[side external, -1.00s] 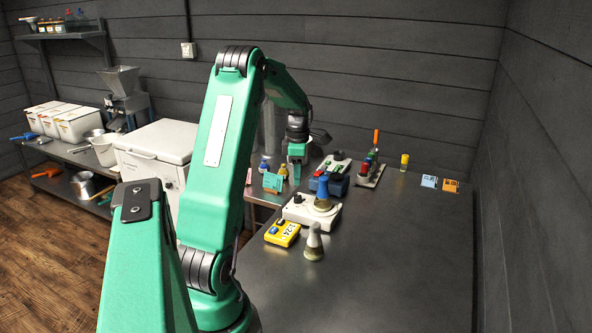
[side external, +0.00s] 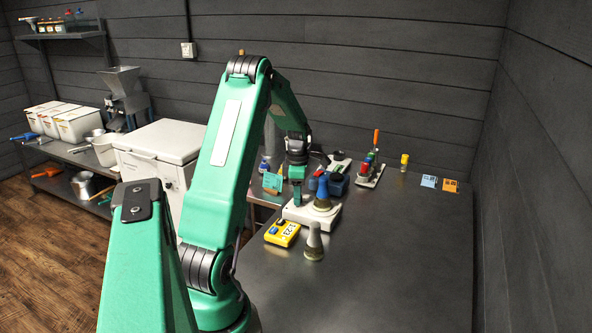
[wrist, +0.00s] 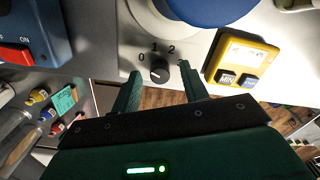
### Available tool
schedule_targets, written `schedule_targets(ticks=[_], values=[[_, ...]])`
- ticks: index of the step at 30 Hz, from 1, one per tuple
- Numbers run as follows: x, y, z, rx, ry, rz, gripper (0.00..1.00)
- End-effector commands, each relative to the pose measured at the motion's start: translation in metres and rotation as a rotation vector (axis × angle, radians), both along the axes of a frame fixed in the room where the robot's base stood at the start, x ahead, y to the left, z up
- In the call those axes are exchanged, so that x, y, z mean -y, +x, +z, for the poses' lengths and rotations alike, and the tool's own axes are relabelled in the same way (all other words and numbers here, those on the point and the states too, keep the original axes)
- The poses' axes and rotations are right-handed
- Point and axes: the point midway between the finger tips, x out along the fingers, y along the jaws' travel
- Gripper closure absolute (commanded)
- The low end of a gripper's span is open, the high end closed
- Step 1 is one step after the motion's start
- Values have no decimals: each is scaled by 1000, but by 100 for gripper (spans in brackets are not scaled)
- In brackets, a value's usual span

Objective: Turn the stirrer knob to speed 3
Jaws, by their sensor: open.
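The white stirrer base (side external: 332,217) stands on the grey table, with a blue-topped flask (side external: 322,196) on it. Its small black knob (wrist: 159,72) shows in the wrist view, with 0, 1 and 2 printed around it; part of the scale at right is hidden by a finger. I cannot tell for sure which number the knob points at. My gripper (wrist: 162,80) is open, one finger to each side of the knob, with gaps visible.
A blue box with a red ON switch (wrist: 15,54) is nearby. A rack with an orange-handled tool (side external: 369,172) stands behind.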

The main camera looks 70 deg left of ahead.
Motion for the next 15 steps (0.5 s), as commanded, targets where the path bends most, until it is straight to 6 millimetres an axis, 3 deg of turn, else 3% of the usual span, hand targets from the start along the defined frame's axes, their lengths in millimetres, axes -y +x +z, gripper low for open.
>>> schedule_targets(ticks=[1, 7, 15], values=[[0, 0, 0, 0, 0, 0, 62], [0, 0, 0, 0, 0, 0, 100], [0, 0, 0, 0, 0, -13, 100]])
